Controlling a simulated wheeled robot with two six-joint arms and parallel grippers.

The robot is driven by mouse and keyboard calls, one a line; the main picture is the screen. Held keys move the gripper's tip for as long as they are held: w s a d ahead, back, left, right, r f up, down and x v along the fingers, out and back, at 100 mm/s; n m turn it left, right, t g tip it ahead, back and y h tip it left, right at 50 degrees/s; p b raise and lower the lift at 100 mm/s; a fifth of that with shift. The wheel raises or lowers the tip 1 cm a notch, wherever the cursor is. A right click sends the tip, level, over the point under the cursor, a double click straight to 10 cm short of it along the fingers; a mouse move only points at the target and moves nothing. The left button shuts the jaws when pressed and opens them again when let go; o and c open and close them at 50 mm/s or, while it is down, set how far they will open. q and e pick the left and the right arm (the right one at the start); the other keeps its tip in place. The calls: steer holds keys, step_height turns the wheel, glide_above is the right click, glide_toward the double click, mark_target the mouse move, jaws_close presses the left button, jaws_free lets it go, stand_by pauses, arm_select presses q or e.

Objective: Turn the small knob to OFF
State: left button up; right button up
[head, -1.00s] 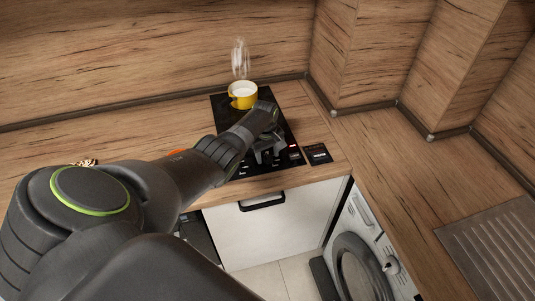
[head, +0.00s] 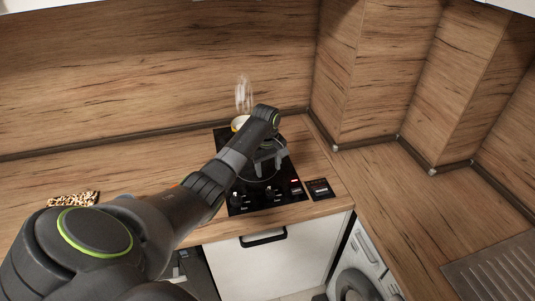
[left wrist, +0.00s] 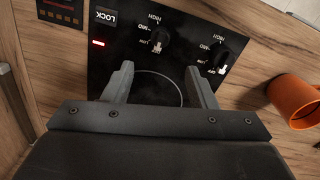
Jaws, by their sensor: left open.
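Two black knobs with pale pointers sit along the front of the black hob (head: 285,201). In the left wrist view one knob (left wrist: 158,40) is at upper middle and another (left wrist: 219,60) is to its right. HIGH and MID labels show beside them. Which is the small one I cannot tell; they look alike in size. My left gripper (head: 268,163) is open and empty over the hob, behind the knob row. In the left wrist view its fingers (left wrist: 160,84) spread apart over a burner ring, apart from both knobs. My right gripper is not in view.
A red light (left wrist: 98,43) glows by the LOCK label. An orange mug (left wrist: 294,101) stands beside the hob. A heap of small pieces (head: 73,199) lies left. The right counter is clear.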

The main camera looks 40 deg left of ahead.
arm_select(q)
step_height(320, 180, up, 6)
steer(key=b, duration=0.1)
steer(key=shift+s+f, duration=0.1)
steer(key=shift+s, duration=0.05)
stand_by(0.5)
